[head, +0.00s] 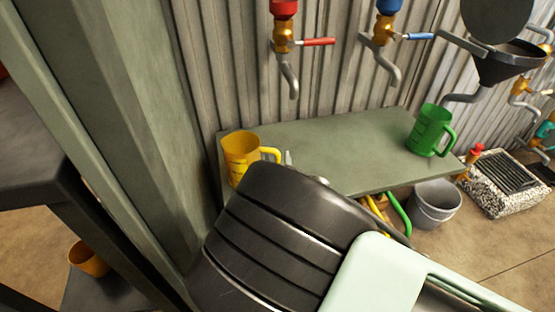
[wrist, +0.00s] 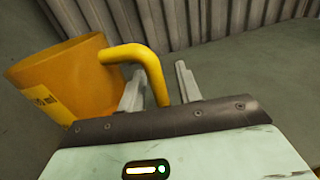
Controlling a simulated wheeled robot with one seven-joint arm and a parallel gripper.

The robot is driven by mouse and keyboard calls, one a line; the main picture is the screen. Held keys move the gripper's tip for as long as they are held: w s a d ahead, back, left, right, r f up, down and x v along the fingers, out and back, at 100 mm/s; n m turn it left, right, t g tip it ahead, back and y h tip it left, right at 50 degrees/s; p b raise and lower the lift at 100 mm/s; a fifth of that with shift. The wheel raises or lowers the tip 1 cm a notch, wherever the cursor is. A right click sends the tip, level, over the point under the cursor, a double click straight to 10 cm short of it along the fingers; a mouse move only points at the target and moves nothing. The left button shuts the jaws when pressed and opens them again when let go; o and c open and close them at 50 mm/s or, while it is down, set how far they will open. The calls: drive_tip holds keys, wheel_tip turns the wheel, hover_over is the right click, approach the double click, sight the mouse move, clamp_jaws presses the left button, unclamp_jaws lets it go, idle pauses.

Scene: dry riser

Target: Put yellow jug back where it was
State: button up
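The yellow jug (head: 241,153) stands upright at the left end of the grey-green shelf (head: 330,150), below the red-handled tap. Its handle points right, towards my gripper (head: 289,158), which my arm mostly hides in the head view. In the wrist view the jug (wrist: 58,78) is on the left. My gripper (wrist: 158,75) is open there, with the outer part of the jug's handle (wrist: 153,72) between its fingers. The left finger is inside the handle loop. A gap shows between the handle and the right finger.
A green jug (head: 430,131) stands at the shelf's right end. Red (head: 284,30) and blue (head: 386,35) taps hang above the shelf on the corrugated wall. A grey bucket (head: 434,204) is below. A green post (head: 110,120) stands close at the left. The shelf's middle is clear.

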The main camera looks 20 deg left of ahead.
drive_tip(key=p+v, duration=0.3)
drive_tip(key=v, duration=0.9)
drive_tip(key=d+r+m+g+h, duration=0.4)
drive_tip(key=d+m+h, duration=0.3)
drive_tip(key=d+m, duration=0.3)
drive_tip(key=d+r+m+g+h, duration=0.5)
drive_tip(key=d+m+h, duration=0.25)
drive_tip(key=d, duration=0.55)
drive_tip(key=s+d+r+m+g+y, duration=0.1)
drive_tip(key=s+r+m+g+y, duration=0.3)
drive_tip(key=s+m, duration=0.3)
drive_tip(key=s+d+r+m+g+y, duration=0.2)
drive_tip(key=s+r+m+g+y, duration=0.2)
drive_tip(key=s+r+m, duration=0.3)
drive_tip(key=shift+s+d+m+y, duration=0.3)
drive_tip(key=shift+s+m+y, duration=0.15)
drive_tip(key=shift+s, duration=0.65)
drive_tip(key=shift+r, duration=0.1)
wheel_tip(320, 180, up, 24)
drive_tip(key=p, duration=2.4)
drive_tip(key=shift+r, duration=0.25)
